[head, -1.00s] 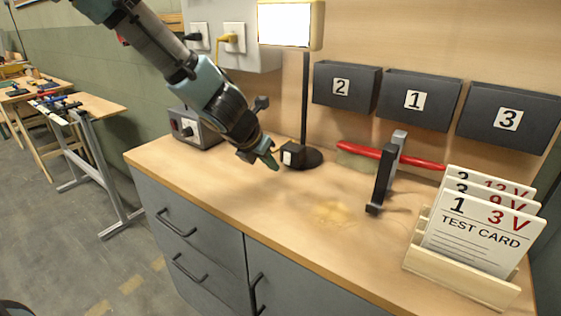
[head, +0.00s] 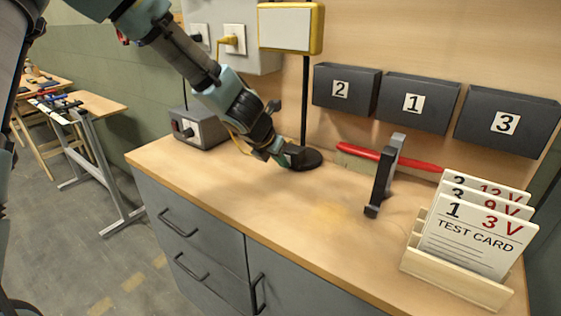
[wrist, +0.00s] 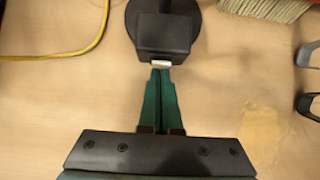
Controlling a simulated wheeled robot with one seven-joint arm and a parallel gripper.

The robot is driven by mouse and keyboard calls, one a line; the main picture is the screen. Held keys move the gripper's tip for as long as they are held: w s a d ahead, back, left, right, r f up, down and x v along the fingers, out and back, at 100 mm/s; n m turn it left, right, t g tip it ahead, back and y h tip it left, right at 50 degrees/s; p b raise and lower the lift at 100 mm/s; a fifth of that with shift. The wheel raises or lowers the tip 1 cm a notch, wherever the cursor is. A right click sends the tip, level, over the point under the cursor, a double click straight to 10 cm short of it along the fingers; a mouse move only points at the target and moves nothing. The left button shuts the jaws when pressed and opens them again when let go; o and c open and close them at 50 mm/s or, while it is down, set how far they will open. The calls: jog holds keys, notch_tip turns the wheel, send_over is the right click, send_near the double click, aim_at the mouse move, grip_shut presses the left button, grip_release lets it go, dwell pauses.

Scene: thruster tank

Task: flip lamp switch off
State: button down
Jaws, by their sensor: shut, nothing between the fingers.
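The lamp has a yellow-framed panel (head: 290,28) on a dark post above a round black base (head: 312,160). The panel now looks dull and unlit. In the wrist view, the black switch box (wrist: 164,33) stands at the front of the base, with a small pale rocker (wrist: 160,64) on its near face. My gripper (wrist: 161,72) is shut and empty, its green fingertips together right at the rocker. They look to be touching it or very close. In the head view, my gripper (head: 280,158) partly hides the switch box.
A red-handled brush (head: 390,156), a dark clamp-like stand (head: 384,175) and a test card rack (head: 455,278) are to the right. The front middle of the bench is clear.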

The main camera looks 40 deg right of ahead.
jog(key=shift+r, duration=0.15)
jog(key=shift+d+r+p, duration=0.1)
jog(key=shift+r+p, duration=0.65)
jog(key=shift+r, duration=0.1)
